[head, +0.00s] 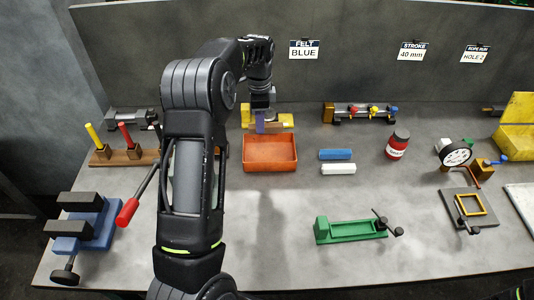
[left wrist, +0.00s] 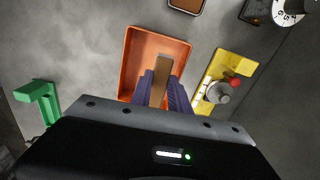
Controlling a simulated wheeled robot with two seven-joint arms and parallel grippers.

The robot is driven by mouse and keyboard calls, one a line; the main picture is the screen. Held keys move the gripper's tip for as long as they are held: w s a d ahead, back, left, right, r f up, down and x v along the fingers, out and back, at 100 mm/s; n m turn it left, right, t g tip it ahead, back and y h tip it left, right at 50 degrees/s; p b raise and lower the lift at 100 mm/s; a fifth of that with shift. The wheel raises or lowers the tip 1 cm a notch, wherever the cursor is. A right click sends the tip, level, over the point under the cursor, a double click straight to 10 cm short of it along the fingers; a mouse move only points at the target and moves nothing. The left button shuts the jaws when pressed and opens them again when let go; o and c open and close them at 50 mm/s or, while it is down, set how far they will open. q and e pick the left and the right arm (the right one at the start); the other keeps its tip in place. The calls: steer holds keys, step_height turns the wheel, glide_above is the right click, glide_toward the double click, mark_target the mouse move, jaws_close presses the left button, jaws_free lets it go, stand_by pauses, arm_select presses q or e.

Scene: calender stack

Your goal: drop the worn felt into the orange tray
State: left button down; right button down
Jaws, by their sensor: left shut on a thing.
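My left gripper (head: 261,122) is above the back edge of the orange tray (head: 270,166) in the head view. In the left wrist view, its purple fingers (left wrist: 163,90) are shut on a brown strip, the worn felt (left wrist: 161,75). The strip shows against the inside of the orange tray (left wrist: 131,62), apparently above its floor. The exact height is hard to tell. The tray looks otherwise empty. In the head view the felt is hard to separate from the brown and yellow parts behind it.
A blue strip (head: 335,155) and a white strip (head: 338,169) lie right of the tray. A red jar (head: 398,146) stands further right. A green clamp fixture (head: 347,229) is at front. A yellow fixture (head: 287,120) stands behind the tray. A wall card (head: 304,50) reads "FELT BLUE".

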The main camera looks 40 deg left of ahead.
arm_select(q)
step_height(320, 180, down, 4)
steer(key=shift+r+b, duration=0.1)
steer(key=shift+b, duration=0.25)
steer(key=shift+f+b, duration=0.45)
steer(key=shift+f, duration=0.55)
steer(key=c, duration=1.2)
jaws_free()
steer(key=shift+o, duration=0.2)
steer(key=shift+r, duration=0.1)
